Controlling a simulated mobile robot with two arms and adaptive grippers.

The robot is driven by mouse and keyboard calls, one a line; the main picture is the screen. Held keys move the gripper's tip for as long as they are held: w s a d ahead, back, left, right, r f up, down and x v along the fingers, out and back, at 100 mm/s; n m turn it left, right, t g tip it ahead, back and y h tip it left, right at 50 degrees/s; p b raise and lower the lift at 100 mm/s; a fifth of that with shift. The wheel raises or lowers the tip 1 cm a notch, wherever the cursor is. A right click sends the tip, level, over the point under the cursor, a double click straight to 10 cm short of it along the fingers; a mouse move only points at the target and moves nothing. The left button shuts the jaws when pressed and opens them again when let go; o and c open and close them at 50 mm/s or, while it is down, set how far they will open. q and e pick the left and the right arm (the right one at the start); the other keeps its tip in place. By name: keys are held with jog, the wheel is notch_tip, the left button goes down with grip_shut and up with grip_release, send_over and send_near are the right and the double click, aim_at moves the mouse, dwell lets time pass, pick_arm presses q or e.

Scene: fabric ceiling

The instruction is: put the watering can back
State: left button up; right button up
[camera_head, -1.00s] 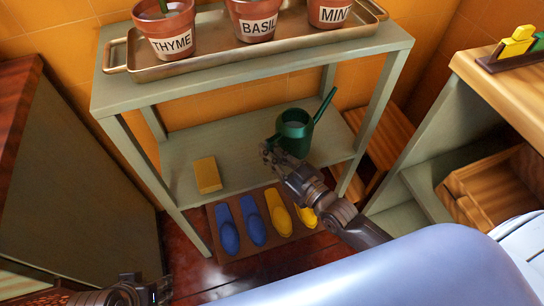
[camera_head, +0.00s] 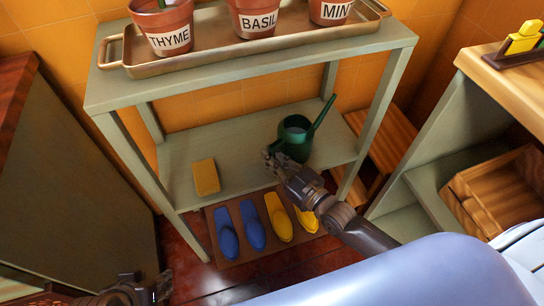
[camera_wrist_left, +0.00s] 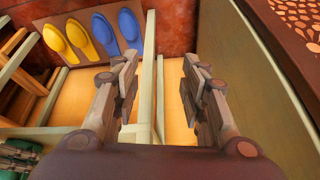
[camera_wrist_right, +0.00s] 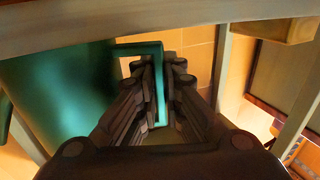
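The dark green watering can (camera_head: 297,142) is upright at the right part of the lower shelf (camera_head: 235,143), its spout pointing up and right. I cannot tell whether its base touches the shelf. My right gripper (camera_head: 272,157) is at the can's near left side. In the right wrist view, the can's body (camera_wrist_right: 60,90) is at left and its green handle (camera_wrist_right: 160,85) passes between my right fingers (camera_wrist_right: 162,70), which are closed around it. My left gripper (camera_wrist_left: 160,65) is open and empty, low at the front left, away from the can.
A tray (camera_head: 115,62) with herb pots labelled thyme, basil and mint fills the top shelf above. A yellow block (camera_head: 206,177) lies left on the lower shelf. Blue and yellow slippers (camera_head: 253,225) sit on a floor mat. A wooden crate (camera_head: 495,190) stands in the right unit.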

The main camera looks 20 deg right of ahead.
jog(key=o, duration=0.3)
pick_arm(q)
jog(key=shift+s, duration=0.15)
pick_arm(e)
jog(key=shift+r, duration=0.15)
jog(key=p+v, duration=0.1)
jog(key=v, duration=0.3)
pick_arm(q)
jog(key=shift+s+a+r+g+p, duration=0.15)
jog(key=shift+s+r+g+p, duration=0.15)
jog(key=shift+s, duration=0.2)
jog(key=shift+s+a+r+g+p, duration=0.2)
jog(key=shift+s+r+p, duration=0.1)
jog(key=shift+s+r, duration=0.15)
pick_arm(e)
jog(key=s+d+f+m+g+h, duration=0.1)
jog(key=s+g+h, duration=0.1)
jog(key=s+g, duration=0.2)
jog(key=s+d+f+m+g+h, duration=0.1)
jog(key=s+g, duration=0.3)
jog(key=s, duration=0.5)
jog(key=s+d+f+m+g+h, duration=0.1)
jog(key=s+d+g+h, duration=0.1)
jog(key=s+g+h, duration=0.2)
jog(key=shift+s+d+g, duration=0.2)
jog(key=shift+s+g, duration=0.2)
jog(key=shift+s, duration=1.5)
